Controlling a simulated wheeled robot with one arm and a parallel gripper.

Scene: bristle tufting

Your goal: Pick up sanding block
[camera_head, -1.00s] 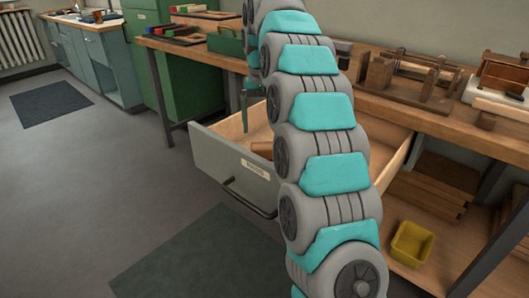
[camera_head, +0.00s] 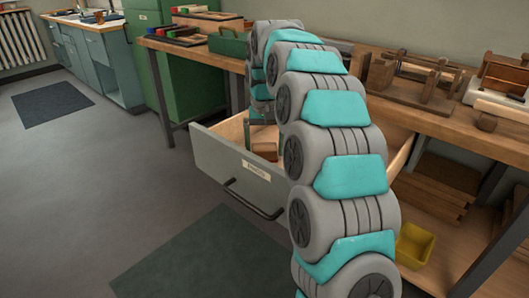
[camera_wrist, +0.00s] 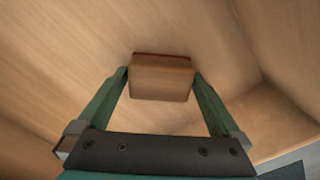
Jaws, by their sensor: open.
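The sanding block (camera_head: 265,150), a small brown wooden block, lies inside the open drawer (camera_head: 235,165) in the head view. In the wrist view the block (camera_wrist: 161,82) sits between the tips of my gripper's two green fingers (camera_wrist: 161,76). My gripper is open, one finger along each side of the block. The tips are very close to its sides; I cannot tell whether they touch. In the head view my arm reaches down into the drawer and hides part of it and most of the gripper.
The drawer's walls surround the gripper, and a drawer side and corner show at the right of the wrist view. The workbench (camera_head: 440,118) above carries wooden fixtures (camera_head: 410,85). A yellow bin (camera_head: 414,245) stands on the lower shelf. The floor in front is clear.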

